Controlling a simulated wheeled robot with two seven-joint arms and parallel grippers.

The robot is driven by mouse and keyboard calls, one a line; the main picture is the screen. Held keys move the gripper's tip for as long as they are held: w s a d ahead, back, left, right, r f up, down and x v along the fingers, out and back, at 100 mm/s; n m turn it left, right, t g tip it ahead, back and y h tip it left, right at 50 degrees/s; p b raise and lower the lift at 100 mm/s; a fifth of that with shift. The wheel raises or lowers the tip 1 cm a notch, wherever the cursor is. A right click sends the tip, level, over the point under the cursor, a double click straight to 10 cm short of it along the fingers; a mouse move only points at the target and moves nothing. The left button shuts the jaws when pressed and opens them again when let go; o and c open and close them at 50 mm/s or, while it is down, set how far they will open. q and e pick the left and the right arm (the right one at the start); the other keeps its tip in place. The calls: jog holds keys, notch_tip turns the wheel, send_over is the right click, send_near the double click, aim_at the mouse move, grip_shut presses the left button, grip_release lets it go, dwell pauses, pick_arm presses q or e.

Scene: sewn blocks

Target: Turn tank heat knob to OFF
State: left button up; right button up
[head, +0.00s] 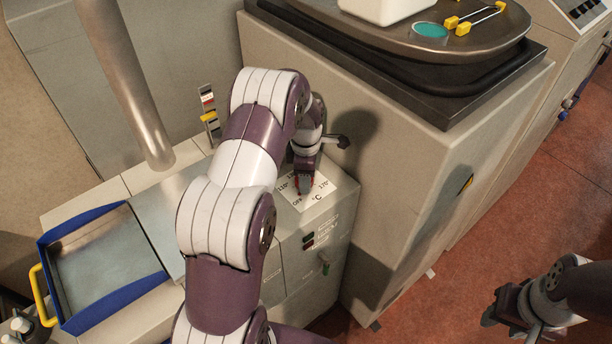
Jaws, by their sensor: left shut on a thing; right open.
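The tank heat dial plate (321,187) is a white label with OFF, 110°, 170° and °C marks on top of the grey cabinet. My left gripper (304,186) points down over the middle of this plate, shut on the heat knob. I cannot tell which mark the knob points to. My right gripper (508,308) is open and empty at the lower right, above the floor, far from the dial.
A blue-rimmed tray (105,265) with a yellow handle sits at the left. A metal pipe (130,85) stands behind it. A taller machine (400,165) stands close right of the dial. The red floor (520,205) is clear.

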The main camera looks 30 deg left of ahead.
pick_arm(q)
jog(key=shift+s+f, duration=0.2)
jog(key=shift+f, duration=0.05)
jog(key=o, duration=1)
jog(key=shift+d, duration=0.1)
jog(key=shift+o, duration=0.2)
jog(key=shift+w+r, duration=0.1)
jog(key=shift+w, duration=0.05)
jog(key=shift+r, duration=0.15)
notch_tip(320, 180, up, 6)
jog(key=shift+f+b, duration=0.25)
jog(key=shift+b, duration=0.8)
notch_tip(320, 180, up, 3)
jog(key=shift+f+p, duration=0.1)
jog(key=shift+p, duration=0.2)
notch_tip(320, 180, up, 4)
jog(key=p, duration=0.3)
